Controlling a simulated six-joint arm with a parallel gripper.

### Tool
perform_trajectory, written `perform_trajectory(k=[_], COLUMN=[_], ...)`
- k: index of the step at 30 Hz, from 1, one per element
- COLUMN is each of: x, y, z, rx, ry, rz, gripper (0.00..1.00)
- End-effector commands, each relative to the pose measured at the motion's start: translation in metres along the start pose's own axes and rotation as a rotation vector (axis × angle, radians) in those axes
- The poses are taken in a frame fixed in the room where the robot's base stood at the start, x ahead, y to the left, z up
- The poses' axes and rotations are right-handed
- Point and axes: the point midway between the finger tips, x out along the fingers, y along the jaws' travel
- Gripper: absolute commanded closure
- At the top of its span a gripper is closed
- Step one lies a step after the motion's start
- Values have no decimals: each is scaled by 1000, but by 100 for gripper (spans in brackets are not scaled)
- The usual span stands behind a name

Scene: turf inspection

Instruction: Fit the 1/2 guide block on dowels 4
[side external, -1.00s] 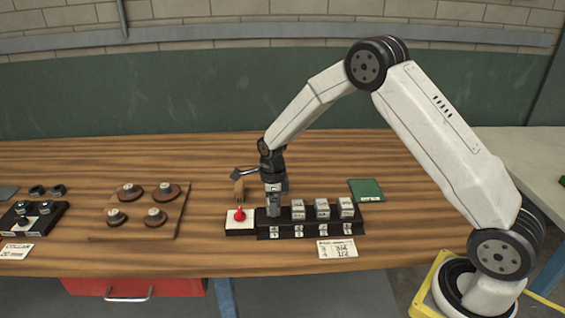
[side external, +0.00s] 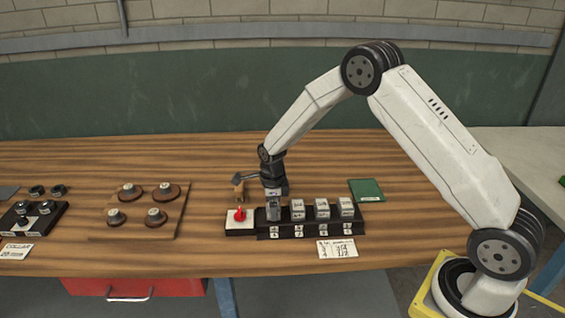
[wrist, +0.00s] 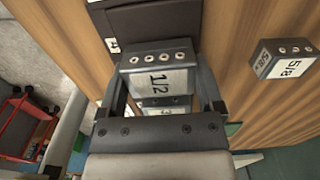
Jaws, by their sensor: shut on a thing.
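My gripper (side external: 273,216) is shut on the 1/2 guide block. In the wrist view, the grey block (wrist: 160,78) sits between my two fingers (wrist: 157,108). Its 1/2 label shows, and a row of holes runs along its top edge. In the side view, the held block is at the left end of the black dowel rack (side external: 328,222), low over it. The dowels under it are hidden, and I cannot tell whether the block touches them. The rack's number tags are too small to read surely.
Several grey blocks (side external: 321,208) stand on the rack right of my gripper. A white box with a red knob (side external: 239,215) adjoins its left end. A 5/8 block (wrist: 285,60) appears right in the wrist view. A green pad (side external: 366,190) lies behind, a printed card (side external: 338,248) in front.

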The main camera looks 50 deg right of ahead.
Motion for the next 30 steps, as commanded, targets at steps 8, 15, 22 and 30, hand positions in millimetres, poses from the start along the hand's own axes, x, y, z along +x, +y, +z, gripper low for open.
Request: perform_trajectory(k=[8,15,22,30], x=[5,6,5,-13], y=[0,0,0,-1], z=[0,0,0,0], rx=[0,0,0,0], ry=[-1,-1,0,-2], rz=[-1,-1,0,-3], gripper=[83,0,0,0])
